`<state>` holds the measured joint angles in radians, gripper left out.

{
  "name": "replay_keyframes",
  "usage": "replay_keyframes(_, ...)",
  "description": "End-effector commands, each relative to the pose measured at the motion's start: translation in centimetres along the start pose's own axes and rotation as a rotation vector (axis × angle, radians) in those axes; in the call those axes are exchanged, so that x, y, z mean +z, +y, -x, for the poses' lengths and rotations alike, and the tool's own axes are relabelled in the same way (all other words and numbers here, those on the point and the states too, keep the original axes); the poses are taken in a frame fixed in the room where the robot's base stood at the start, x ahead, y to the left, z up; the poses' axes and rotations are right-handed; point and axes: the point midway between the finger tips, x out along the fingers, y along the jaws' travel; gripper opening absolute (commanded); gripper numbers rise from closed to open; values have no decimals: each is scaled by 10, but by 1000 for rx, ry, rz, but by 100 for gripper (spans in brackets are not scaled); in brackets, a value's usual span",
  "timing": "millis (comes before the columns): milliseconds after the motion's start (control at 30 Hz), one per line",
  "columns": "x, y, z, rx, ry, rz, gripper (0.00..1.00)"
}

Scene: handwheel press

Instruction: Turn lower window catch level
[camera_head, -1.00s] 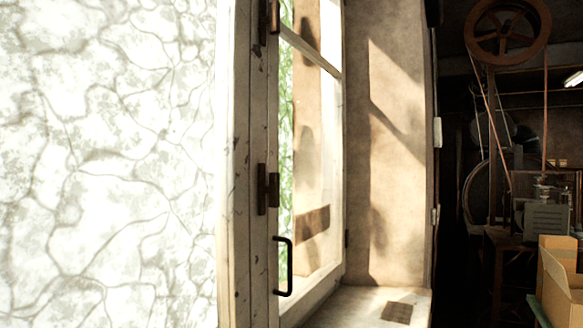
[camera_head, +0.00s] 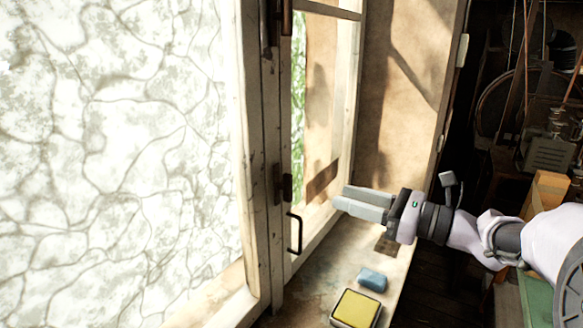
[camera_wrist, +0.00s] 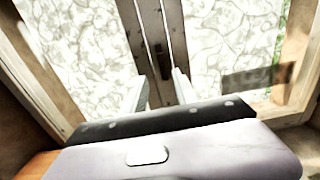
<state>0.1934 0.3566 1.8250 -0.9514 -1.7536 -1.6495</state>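The lower window catch (camera_head: 283,185) is a small dark metal piece on the pale, worn window post, and it looks upright. A dark fitting that looks like the catch (camera_wrist: 162,60) also shows in the wrist view, ahead of the fingers. My gripper (camera_head: 338,197) is in front of the window, to the right of the catch and apart from it. In the wrist view my gripper (camera_wrist: 160,76) has its two pale fingers apart, with nothing held between them. A dark upper catch (camera_head: 280,22) sits higher on the post. A black pull handle (camera_head: 296,233) is below the lower catch.
A blue block (camera_head: 372,279) and a yellow-topped box (camera_head: 356,308) lie on the sill below my gripper. The plaster window side wall (camera_head: 412,85) stands behind it. A cardboard box (camera_head: 549,190) and machinery are at the right.

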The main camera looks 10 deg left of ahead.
Motion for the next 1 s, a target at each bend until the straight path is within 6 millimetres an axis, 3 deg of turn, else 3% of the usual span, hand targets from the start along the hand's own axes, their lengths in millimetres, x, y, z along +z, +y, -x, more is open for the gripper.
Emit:
replay_keyframes(300, 4, 1, -80, 2, -1, -5, 35)
replay_keyframes(500, 3, 0, -122, -1, -1, -5, 35)
replay_keyframes(700, 2, 0, -143, -2, -1, -4, 35)
replay_keyframes(1000, 1, -1, -146, -4, -2, -5, 35)
